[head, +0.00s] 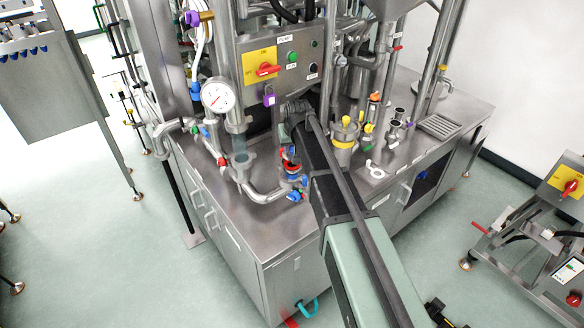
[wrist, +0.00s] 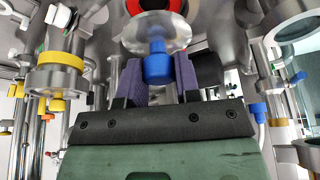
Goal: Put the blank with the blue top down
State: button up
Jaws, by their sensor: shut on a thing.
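In the wrist view my gripper (wrist: 158,70) has two purple fingers, one on each side of the blank. It is shut on the blank (wrist: 152,36), a shiny, pale metal disc with a blue top (wrist: 158,66) pointing toward the camera. In the head view my arm reaches over the steel bench, and I cannot make out the fingers or the blank there.
The steel bench top (head: 215,175) is crowded with pipes and valves. A pressure gauge (head: 218,95) and a control panel (head: 280,62) with a red switch stand close to my arm. A yellow-banded vessel (head: 345,135) is to its right. Some bench surface is bare near the front corner.

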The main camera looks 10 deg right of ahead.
aim_at(293, 151)
notch_tip(293, 151, down, 4)
jog(key=b, duration=0.4)
jog(key=shift+f+b, duration=0.25)
jog(key=shift+b, duration=0.05)
jog(key=shift+r+p, duration=0.3)
jog(key=shift+f, duration=0.25)
jog(key=o, duration=1)
jog(key=shift+r, duration=0.1)
jog(key=p+v, duration=1.1)
jog(key=v, duration=0.2)
jog(key=s+g, duration=0.1)
jog(key=s, duration=0.8)
jog(key=s+f+g, duration=0.1)
jog(key=s+g, duration=0.1)
jog(key=s, duration=0.7)
jog(key=s+f+g, duration=0.1)
jog(key=s, duration=0.7)
jog(key=shift+s+m, duration=0.3)
jog(key=shift+s, duration=0.1)
